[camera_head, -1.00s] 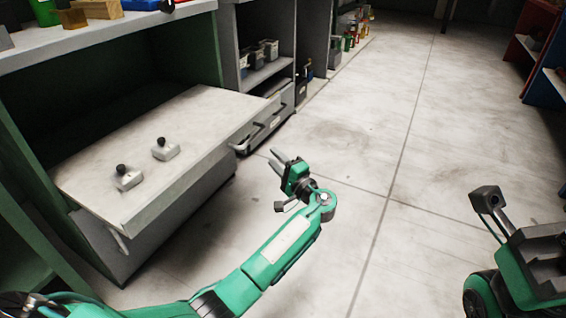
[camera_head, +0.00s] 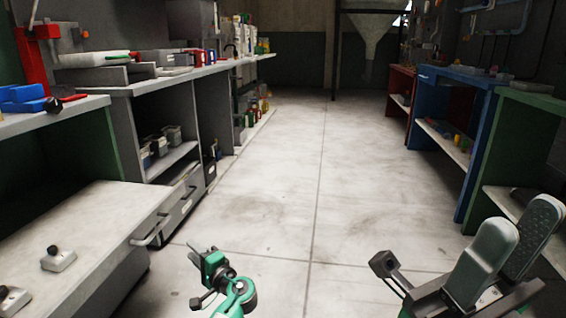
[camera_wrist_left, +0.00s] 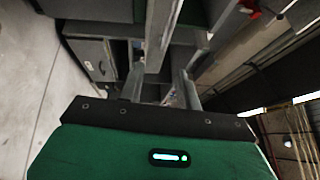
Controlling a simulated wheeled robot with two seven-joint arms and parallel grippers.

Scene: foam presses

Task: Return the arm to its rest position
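My left gripper (camera_head: 203,252) shows at the lower middle of the head view, over the open floor and to the right of the left-hand benches. In the left wrist view its two fingers (camera_wrist_left: 158,90) stand apart with nothing visible held between them. My left arm is mostly below the head view's lower edge. My right gripper (camera_head: 520,222) is large at the lower right of the head view. Its two grey pads stand apart and the space between them looks empty.
A pale work surface (camera_head: 100,215) at the left holds two small grey blocks with black knobs, one (camera_head: 58,259) farther back. A grey cabinet (camera_head: 178,205) with a drawer handle stands beyond it. Blue (camera_head: 478,150) and green benches line the right. The floor (camera_head: 270,190) between is clear.

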